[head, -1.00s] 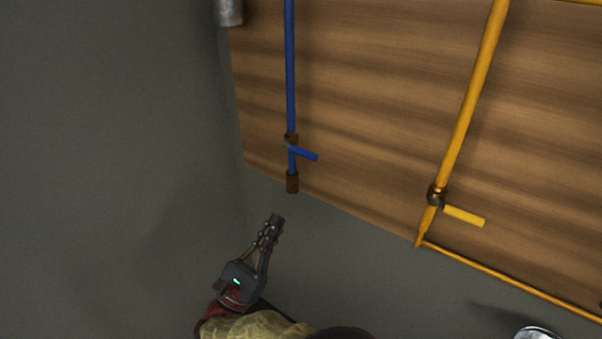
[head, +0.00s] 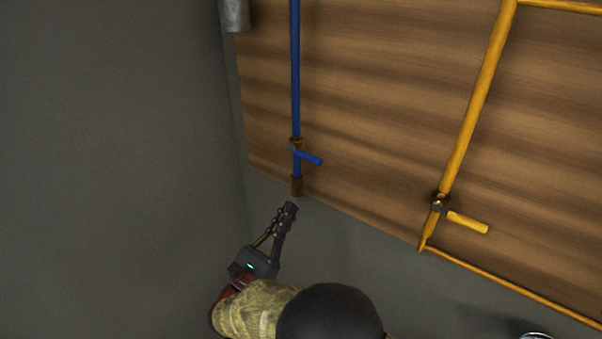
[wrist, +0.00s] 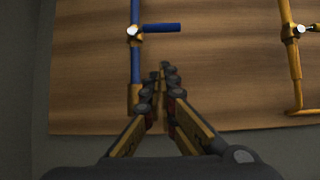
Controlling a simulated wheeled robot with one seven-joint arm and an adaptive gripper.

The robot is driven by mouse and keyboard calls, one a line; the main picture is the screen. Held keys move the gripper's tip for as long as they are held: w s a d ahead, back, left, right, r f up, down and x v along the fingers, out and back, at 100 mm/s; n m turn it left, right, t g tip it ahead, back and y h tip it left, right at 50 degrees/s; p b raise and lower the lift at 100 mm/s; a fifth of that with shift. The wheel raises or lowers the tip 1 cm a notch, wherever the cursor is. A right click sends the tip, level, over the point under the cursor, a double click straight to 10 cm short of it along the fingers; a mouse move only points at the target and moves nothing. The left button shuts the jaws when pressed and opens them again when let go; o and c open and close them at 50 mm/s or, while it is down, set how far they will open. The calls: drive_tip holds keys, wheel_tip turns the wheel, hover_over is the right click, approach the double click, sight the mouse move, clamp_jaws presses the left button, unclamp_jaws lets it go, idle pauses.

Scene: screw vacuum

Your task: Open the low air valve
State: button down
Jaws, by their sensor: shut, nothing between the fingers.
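A blue valve handle (head: 309,157) sticks out to the right from a brass fitting on the blue pipe (head: 295,70), across the pipe's line. In the wrist view the blue handle (wrist: 162,28) lies level, beyond my fingertips. A yellow valve handle (head: 468,223) sits on the yellow pipe (head: 478,95) to the right, also turned across its pipe. No label shows which valve is the low air valve. My gripper (head: 290,208) is shut and empty, just below the blue pipe's lower end in the head view. In the wrist view my fingertips (wrist: 161,72) are together below the blue handle.
A wooden panel (head: 380,110) carries both pipes. A grey wall (head: 110,150) stands at the left. A grey metal cylinder (head: 234,15) is at the panel's top left. A thinner yellow pipe (head: 510,287) runs along the panel's lower edge. Space between the two pipes is clear.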

sight(304, 155)
drive_tip(key=w+d+r+p, duration=0.3)
drive_tip(key=w+r+p, duration=0.1)
drive_tip(key=r, duration=0.3)
drive_tip(key=shift+w+d+p, duration=0.2)
drive_tip(key=shift+d+p, duration=0.05)
drive_tip(key=shift+p, duration=0.35)
drive_tip(key=shift+w+r, duration=0.1)
drive_tip(key=shift+p, duration=0.35)
